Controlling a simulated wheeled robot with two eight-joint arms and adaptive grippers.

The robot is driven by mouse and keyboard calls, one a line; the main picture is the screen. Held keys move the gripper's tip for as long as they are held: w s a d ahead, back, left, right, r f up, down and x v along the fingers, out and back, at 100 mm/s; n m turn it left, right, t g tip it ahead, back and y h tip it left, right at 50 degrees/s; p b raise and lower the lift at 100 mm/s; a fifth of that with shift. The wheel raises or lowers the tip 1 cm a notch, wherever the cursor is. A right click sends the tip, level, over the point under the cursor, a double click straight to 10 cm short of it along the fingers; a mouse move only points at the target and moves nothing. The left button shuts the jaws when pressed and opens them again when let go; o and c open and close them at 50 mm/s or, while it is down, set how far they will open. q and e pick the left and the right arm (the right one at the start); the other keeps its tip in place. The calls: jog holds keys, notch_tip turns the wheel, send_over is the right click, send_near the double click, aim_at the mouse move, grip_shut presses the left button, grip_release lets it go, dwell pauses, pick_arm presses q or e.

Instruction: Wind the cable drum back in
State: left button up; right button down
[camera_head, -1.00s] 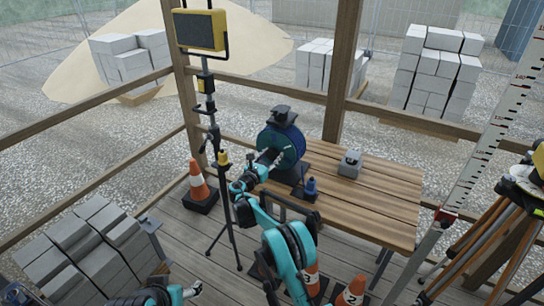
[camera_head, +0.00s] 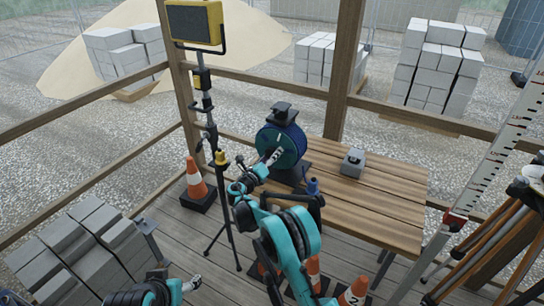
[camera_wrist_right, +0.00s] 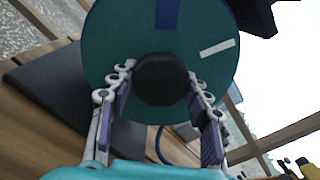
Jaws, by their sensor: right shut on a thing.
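The cable drum (camera_head: 284,141), a teal-blue disc with dark blue inside and a black piece on top, stands on a dark base on the wooden table. My right gripper (camera_head: 274,156) is at its near face. In the right wrist view the fingers (camera_wrist_right: 157,95) are shut on a dark round knob (camera_wrist_right: 161,79) in front of the teal disc (camera_wrist_right: 110,45). The disc bears a white mark and a dark blue mark. My left gripper (camera_head: 192,285) is low at the bottom left, away from the table; its jaw gap is too small to judge.
A small grey box (camera_head: 353,162) sits on the table (camera_head: 375,200). A blue bottle-like thing (camera_head: 313,186) is partly behind my right arm. A lamp stand (camera_head: 213,130) and a traffic cone (camera_head: 196,182) stand left of the table. A levelling staff (camera_head: 490,150) and tripod are at right.

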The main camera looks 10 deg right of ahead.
jog(key=shift+n, duration=1.2)
jog(key=shift+r+n, duration=0.1)
jog(key=shift+n, duration=0.2)
jog(key=c, duration=0.7)
grip_release()
jog(key=v, duration=1.2)
